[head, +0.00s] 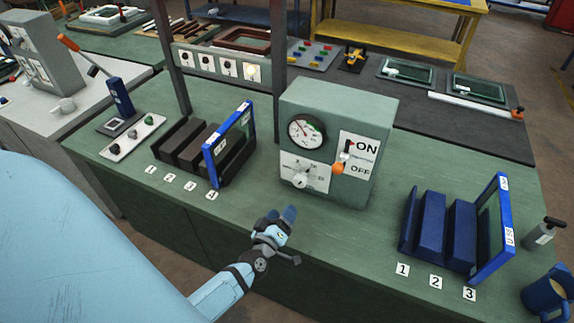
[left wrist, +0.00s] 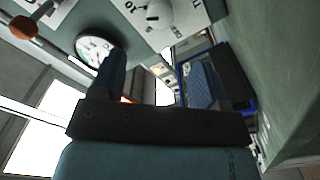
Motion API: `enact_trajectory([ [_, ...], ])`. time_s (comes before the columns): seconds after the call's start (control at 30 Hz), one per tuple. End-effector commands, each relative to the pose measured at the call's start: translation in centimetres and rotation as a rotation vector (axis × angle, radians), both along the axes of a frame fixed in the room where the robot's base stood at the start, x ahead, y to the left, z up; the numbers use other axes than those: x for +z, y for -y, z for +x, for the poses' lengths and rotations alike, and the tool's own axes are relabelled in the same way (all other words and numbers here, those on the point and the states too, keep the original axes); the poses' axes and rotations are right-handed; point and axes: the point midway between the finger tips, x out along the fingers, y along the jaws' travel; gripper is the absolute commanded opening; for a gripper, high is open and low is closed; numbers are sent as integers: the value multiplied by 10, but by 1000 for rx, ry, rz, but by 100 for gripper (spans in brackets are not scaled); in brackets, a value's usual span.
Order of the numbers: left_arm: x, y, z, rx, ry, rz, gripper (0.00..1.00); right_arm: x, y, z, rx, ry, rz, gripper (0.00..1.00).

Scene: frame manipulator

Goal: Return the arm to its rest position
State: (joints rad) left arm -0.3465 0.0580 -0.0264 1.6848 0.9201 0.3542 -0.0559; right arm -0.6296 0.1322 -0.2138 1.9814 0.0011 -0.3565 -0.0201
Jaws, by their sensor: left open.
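My left gripper (head: 276,222) is over the front edge of the green bench, in front of the grey-green control box (head: 335,100). It is open and nothing shows between its fingers. In the left wrist view both blue fingers (left wrist: 155,80) stand apart, with the box's gauge (left wrist: 90,45), white dial (left wrist: 158,14) and orange-tipped lever (left wrist: 22,27) beyond them. In the head view the lever's orange tip (head: 338,168) is beside the OFF label. My left forearm reaches in from the lower left. My right gripper is not in view.
A dark rack (head: 185,145) with a blue frame (head: 228,143) at slot 4 stands left of the box. A blue rack (head: 430,222) with another blue frame (head: 508,238) at slot 3 stands right, near a mug (head: 546,295).

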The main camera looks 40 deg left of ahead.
Motion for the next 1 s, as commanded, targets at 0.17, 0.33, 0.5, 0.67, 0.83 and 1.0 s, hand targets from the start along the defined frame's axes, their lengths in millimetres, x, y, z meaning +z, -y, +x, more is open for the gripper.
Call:
enact_trajectory([
  [0.17, 0, 1, -5, 0, 0, 0, 69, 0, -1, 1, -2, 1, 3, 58],
  [0.33, 0, 1, -4, 0, 0, 0, 69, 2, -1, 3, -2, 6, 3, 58],
  [0.5, 0, 1, -4, 0, 0, 0, 69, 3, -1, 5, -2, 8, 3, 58],
  [0.67, 0, 4, -6, -14, -7, 10, 69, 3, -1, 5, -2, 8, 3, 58],
  [0.83, -3, 47, -28, -212, -107, 172, 69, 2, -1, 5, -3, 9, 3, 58],
  [1.0, -19, 105, -81, -495, -312, 464, 69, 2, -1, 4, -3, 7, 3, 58],
])
